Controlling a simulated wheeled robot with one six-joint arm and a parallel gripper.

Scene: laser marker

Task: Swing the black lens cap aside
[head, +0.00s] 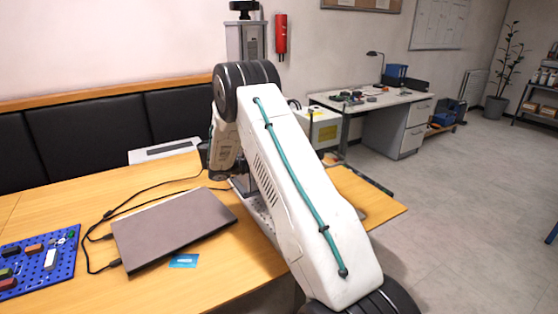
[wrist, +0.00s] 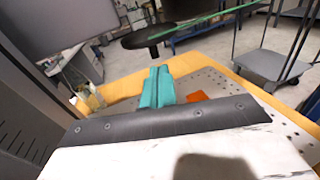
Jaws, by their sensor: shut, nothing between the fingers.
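In the wrist view, a flat black rounded piece (wrist: 147,37), which looks like the lens cap, juts out below a dark cylindrical part (wrist: 185,8) at the top edge. My gripper (wrist: 157,72) shows there as two teal fingers pressed together with nothing between them. The fingertips appear just below the black piece in the picture; I cannot tell whether they touch it. In the head view my white arm hides most of the marker, and the lens cap and fingertips cannot be made out.
A perforated metal plate (wrist: 222,82) with an orange piece (wrist: 197,96) lies beyond the fingers. In the head view, a closed laptop (head: 175,228), cables, a blue card (head: 184,261) and a blue pegboard (head: 65,262) occupy the wooden table (head: 130,290). A grey column (head: 246,42) stands behind my arm.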

